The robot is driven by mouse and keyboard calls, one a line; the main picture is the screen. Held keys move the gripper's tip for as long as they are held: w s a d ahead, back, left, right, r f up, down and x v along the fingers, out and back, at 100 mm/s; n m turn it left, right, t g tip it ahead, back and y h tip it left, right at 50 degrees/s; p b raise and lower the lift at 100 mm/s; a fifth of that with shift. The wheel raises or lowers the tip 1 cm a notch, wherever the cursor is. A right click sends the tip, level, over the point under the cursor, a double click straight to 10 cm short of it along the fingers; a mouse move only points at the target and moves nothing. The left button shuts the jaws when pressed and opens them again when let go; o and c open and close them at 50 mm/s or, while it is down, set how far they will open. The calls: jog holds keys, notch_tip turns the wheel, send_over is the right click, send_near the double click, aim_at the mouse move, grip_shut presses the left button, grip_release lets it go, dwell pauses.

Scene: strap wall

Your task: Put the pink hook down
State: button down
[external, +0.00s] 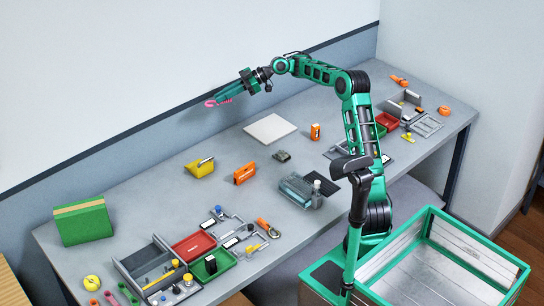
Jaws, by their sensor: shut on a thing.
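The pink hook (211,103) is a small curved piece at the end of my gripper (221,97), in the upper middle of the external view. My gripper is shut on it and holds it up in front of the wall, above the back of the grey table (150,196). The arm reaches out to the left from its base at the right. The hook is small in this view, so its exact grip and tilt are hard to tell.
A white flat board (270,129), a yellow holder (199,168), an orange block (244,173) and a clear box (297,188) stand on the table. A green box (82,221) stands at the left. Sorting trays (156,262) fill the front left. The table's left middle is clear.

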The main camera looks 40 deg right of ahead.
notch_tip(320, 180, up, 2)
send_over(238, 152)
notch_tip(238, 152, down, 28)
jog(key=shift+w+f, duration=0.1)
dwell(0.7)
jog(key=c, duration=1.8)
grip_release()
jog(key=shift+o, duration=0.2)
jog(key=shift+d, duration=0.1)
